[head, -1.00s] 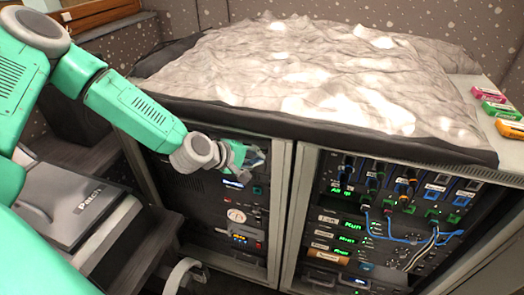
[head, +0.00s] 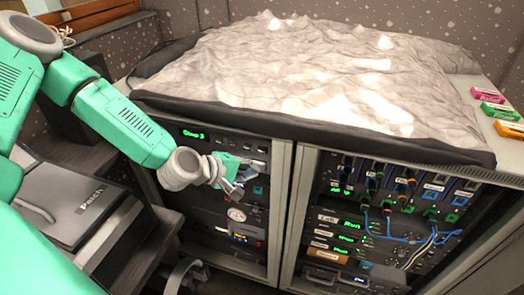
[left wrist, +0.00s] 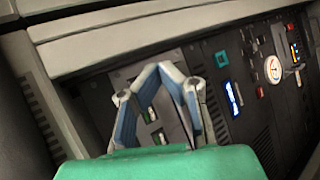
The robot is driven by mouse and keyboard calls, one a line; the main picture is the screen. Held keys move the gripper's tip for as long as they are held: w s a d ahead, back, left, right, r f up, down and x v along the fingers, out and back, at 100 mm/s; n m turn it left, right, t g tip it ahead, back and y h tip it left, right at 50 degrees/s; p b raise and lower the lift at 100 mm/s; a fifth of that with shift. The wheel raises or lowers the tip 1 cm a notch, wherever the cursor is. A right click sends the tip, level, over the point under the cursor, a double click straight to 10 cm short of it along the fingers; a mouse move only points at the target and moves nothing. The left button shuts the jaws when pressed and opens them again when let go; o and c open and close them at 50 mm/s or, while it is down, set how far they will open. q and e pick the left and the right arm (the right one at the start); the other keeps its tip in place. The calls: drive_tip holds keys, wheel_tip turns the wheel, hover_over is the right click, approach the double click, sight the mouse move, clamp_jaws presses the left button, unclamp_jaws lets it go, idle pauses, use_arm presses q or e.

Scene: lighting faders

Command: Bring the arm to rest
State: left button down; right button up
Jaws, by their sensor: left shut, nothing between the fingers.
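My left gripper (head: 236,191) is in front of the left rack (head: 240,258), its arm coming in from the left. Its fingers are shut and empty. In the left wrist view the bent fingers (left wrist: 153,70) close toward each other in front of a light grey panel with slots and small green-and-white parts (left wrist: 158,138). The fingers hide part of this panel, and I cannot tell the fader positions. In the head view a green-lit display (head: 193,134) shows left of the gripper. My right gripper is not in view.
The right rack (head: 335,230) has plugged cables and lit green labels. A crumpled light cloth (head: 290,65) covers the rack top. A dark case marked "Patch" (head: 75,208) sits at the left below my arm. Small coloured boxes (head: 495,108) lie at the right edge.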

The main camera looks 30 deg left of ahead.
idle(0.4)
use_arm(q)
drive_tip(key=s+d+f+m+g, duration=0.3)
drive_tip(key=s+d+f+m, duration=0.1)
drive_tip(key=s+f, duration=0.25)
drive_tip(key=s+d+f+m+g, duration=0.3)
drive_tip(key=s+d+f+m, duration=0.15)
drive_tip(key=s, duration=0.35)
drive_tip(key=s+a+f+m+g+y, duration=0.2)
drive_tip(key=s+m, duration=0.1)
drive_tip(key=s, duration=0.3)
drive_tip(key=s+a+f+m+g+y+b, duration=0.1)
drive_tip(key=s+a+f+m+g+y, duration=0.1)
drive_tip(key=s, duration=0.5)
drive_tip(key=shift+s+a+f+m, duration=0.2)
drive_tip(key=shift+a+m, duration=0.6)
drive_tip(key=shift+m, duration=0.35)
drive_tip(key=shift+w+d, duration=0.1)
drive_tip(key=shift+w, duration=0.05)
